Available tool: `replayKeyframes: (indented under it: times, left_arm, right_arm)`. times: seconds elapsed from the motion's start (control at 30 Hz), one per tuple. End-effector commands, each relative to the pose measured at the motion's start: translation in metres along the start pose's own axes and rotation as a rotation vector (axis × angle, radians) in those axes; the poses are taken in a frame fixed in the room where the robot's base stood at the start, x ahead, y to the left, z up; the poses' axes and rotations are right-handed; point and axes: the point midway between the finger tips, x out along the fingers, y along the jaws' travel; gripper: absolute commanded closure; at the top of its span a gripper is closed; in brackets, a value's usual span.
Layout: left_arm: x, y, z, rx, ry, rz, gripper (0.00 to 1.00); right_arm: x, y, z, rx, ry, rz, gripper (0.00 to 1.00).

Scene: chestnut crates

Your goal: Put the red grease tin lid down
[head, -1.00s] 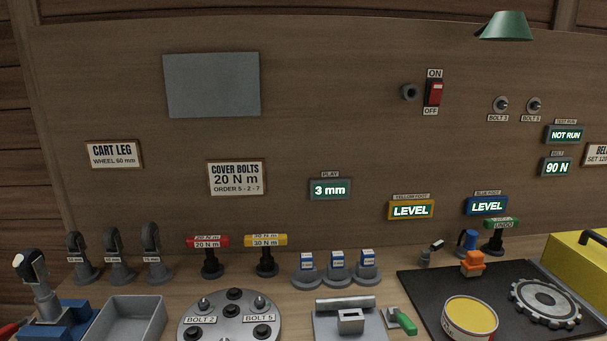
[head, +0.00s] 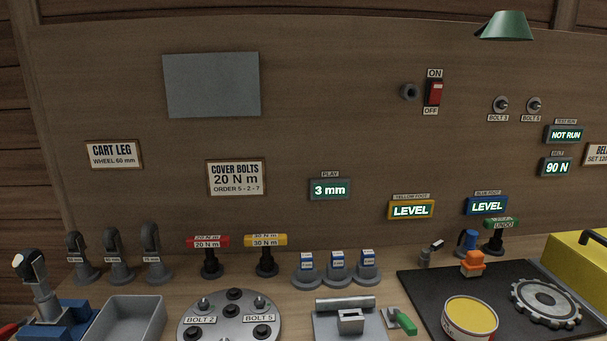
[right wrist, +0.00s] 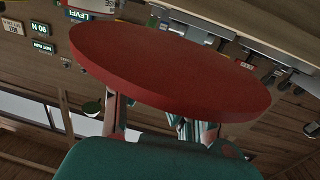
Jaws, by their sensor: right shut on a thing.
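The red grease tin lid (right wrist: 170,70) is a flat red disc that fills the upper middle of the right wrist view. My right gripper (right wrist: 160,118) is shut on it; its fingers show below the disc's edge, and their grip is partly hidden. The lid is held off any surface that I can make out. In the head view an open round tin (head: 470,316) with a yellow top surface stands on the dark mat (head: 425,290) at the lower right. Neither gripper shows in the head view.
A grey gear (head: 545,302) lies on the mat right of the tin, and an orange-topped item (head: 473,263) stands behind it. A yellow box (head: 580,265) is at the far right. A green-handled tool (head: 404,321) lies left of the mat. A grey tray (head: 130,318) sits lower left.

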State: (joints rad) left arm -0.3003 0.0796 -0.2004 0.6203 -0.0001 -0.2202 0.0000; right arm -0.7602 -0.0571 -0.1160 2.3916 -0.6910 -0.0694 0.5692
Motion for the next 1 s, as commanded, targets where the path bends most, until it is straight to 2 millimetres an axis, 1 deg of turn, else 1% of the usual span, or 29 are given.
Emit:
replayKeyframes:
  times: [0.43, 0.57, 0.67, 0.77, 0.8, 0.9, 0.97, 1.0]
  left_arm:
    - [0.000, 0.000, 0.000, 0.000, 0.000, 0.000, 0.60]
    - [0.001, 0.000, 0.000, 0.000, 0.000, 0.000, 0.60]
    - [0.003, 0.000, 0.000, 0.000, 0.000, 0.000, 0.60]
    - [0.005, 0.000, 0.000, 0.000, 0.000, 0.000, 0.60]
    - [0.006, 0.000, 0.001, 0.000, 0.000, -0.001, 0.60]
    - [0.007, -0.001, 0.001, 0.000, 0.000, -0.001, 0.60]
    - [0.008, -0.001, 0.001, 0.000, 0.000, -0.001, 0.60]
    - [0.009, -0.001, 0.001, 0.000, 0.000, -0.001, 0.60]
  right_arm:
    - [0.000, 0.000, 0.000, 0.000, 0.002, 0.000, 1.00]
    - [0.009, 0.010, 0.004, -0.003, 0.004, 0.021, 1.00]
    - [0.028, 0.032, 0.010, -0.006, 0.007, 0.076, 1.00]
    - [0.054, 0.070, 0.011, -0.010, 0.010, 0.175, 1.00]
    - [0.065, 0.089, 0.007, -0.012, 0.013, 0.226, 1.00]
    - [0.085, 0.133, -0.006, -0.013, 0.013, 0.356, 1.00]
    - [0.093, 0.157, -0.017, -0.013, 0.013, 0.429, 1.00]
    - [0.097, 0.172, -0.024, -0.011, 0.012, 0.477, 1.00]
